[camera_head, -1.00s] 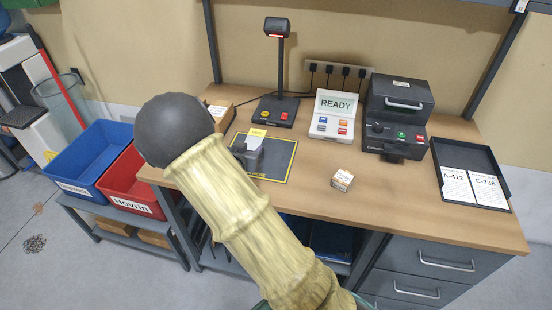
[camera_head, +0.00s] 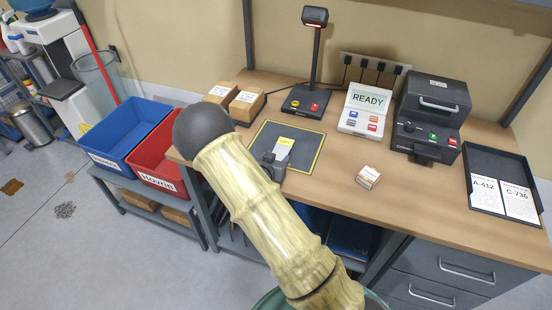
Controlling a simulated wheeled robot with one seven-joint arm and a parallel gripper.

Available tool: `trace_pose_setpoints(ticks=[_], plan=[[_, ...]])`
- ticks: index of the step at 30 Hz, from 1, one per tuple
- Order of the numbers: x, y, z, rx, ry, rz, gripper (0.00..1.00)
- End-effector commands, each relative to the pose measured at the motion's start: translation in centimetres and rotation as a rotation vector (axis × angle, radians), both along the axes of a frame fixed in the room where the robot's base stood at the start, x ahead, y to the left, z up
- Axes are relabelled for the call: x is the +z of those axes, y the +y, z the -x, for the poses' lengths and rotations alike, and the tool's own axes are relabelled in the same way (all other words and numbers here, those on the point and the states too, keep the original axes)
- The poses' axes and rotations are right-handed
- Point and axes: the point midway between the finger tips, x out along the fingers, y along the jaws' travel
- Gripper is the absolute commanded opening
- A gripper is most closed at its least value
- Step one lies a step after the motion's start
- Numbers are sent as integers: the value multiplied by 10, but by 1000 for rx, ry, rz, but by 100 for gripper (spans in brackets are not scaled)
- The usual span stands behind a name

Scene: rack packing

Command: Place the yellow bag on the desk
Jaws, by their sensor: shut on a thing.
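My gripper (camera_head: 270,162) is over the near left part of a dark mat with a yellow border on the desk (camera_head: 330,190). It is shut on a small, pale grey item with a yellow patch (camera_head: 286,141), which I take to be the yellow bag. My gripper and arm hide part of it. I cannot tell whether the bag touches the mat or hangs just above it.
Two cardboard boxes (camera_head: 247,105), a scanner stand (camera_head: 305,100), a READY panel (camera_head: 366,112), a black machine (camera_head: 428,120) and a black tray (camera_head: 494,155) line the desk. A small box (camera_head: 368,177) stands near the front. Blue (camera_head: 128,130) and red (camera_head: 160,152) bins stand left.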

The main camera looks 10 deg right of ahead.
Motion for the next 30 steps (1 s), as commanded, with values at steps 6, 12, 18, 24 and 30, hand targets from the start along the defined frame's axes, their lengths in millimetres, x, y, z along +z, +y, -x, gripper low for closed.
trace_pose_setpoints(ticks=[6,12,18,24,30], plan=[[-4,0,0,-1,-2,-1,26],[-8,0,0,-1,-2,-1,26],[-7,0,0,-1,-1,-2,70],[-7,0,0,-1,-1,-2,70],[-2,3,3,1,-1,-2,70]])
